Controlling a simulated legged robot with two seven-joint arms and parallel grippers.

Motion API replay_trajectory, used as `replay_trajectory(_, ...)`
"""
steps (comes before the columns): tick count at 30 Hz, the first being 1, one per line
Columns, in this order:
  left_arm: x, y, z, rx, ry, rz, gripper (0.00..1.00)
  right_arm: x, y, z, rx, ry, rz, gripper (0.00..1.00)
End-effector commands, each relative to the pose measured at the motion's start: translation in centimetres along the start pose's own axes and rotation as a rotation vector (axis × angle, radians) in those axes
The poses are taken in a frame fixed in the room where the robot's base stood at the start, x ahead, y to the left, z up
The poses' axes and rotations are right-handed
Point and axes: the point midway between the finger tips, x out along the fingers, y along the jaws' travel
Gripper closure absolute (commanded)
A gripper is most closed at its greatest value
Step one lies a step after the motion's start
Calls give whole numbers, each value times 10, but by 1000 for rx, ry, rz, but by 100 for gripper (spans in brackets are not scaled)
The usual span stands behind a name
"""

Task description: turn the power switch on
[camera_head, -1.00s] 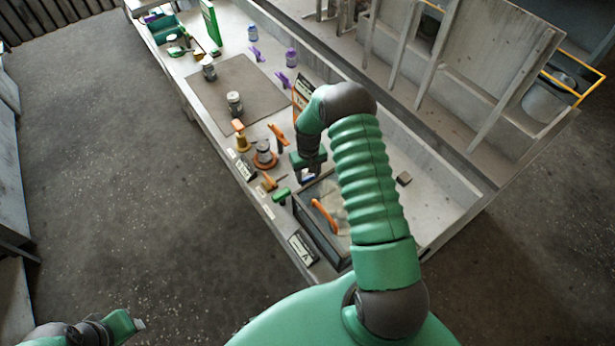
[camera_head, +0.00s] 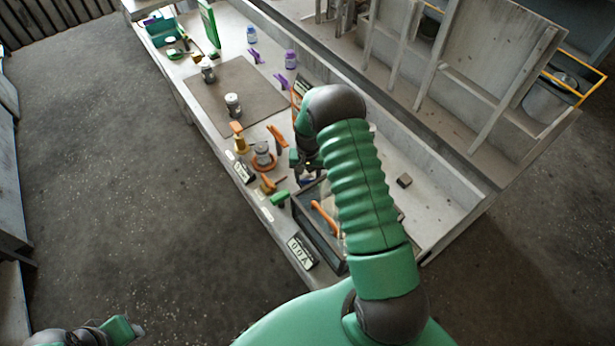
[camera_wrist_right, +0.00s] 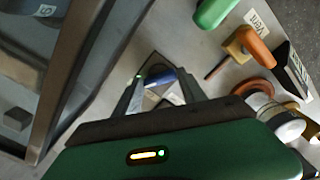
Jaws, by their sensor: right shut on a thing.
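In the right wrist view, a small dark blue lever (camera_wrist_right: 160,76), which looks like the power switch, stands on a dark square plate with pale markings. My right gripper (camera_wrist_right: 161,92) has its two fingers on either side of the lever, shut on it. Whether the switch is on or off cannot be told. In the head view my right gripper (camera_head: 304,167) is low over the bench beside a glass-sided box, and the arm hides the switch. My left gripper (camera_head: 132,328) is at the lower left, away from the bench; its jaws are unclear.
Beside the right gripper are a green handle (camera_head: 280,198), orange handles, one (camera_head: 277,136) upright, and a grey canister (camera_head: 262,153) on an orange ring. The glass-sided box (camera_head: 318,236) has an orange handle. A brown mat (camera_head: 215,90) lies farther back.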

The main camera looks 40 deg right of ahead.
Motion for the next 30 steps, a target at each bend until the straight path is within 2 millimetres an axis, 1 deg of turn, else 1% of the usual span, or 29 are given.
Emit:
replay_trajectory(1, 0, 0, 0, 0, 0, 0, 64, 4, 2, 6, 1, -15, 4, 92)
replay_trajectory(6, 0, 0, 0, 0, 0, 0, 64, 4, 2, 5, 1, -15, 4, 92)
replay_trajectory(7, 0, 0, 0, 0, 0, 0, 64, 4, 2, 5, 1, -14, 4, 48)
replay_trajectory(11, 0, 0, 0, 0, 0, 0, 64, 3, 1, 4, 0, -10, 3, 31)
replay_trajectory(20, 0, 0, 0, 0, 0, 0, 64, 0, 0, 1, -1, -3, 1, 31)
replay_trajectory(23, 2, 0, 0, 0, 0, 0, 64, -9, 0, 0, -1, 0, 0, 31)
replay_trajectory(26, 5, 0, 1, 0, 0, 0, 64, -29, 0, -1, -1, 3, -1, 31)
replay_trajectory(29, 9, 0, 2, 0, 0, 0, 64, -57, 0, -1, -1, 3, -1, 31)
replay_trajectory(30, 11, 0, 3, 0, 0, 0, 64, -69, 0, -1, -1, 4, -1, 31)
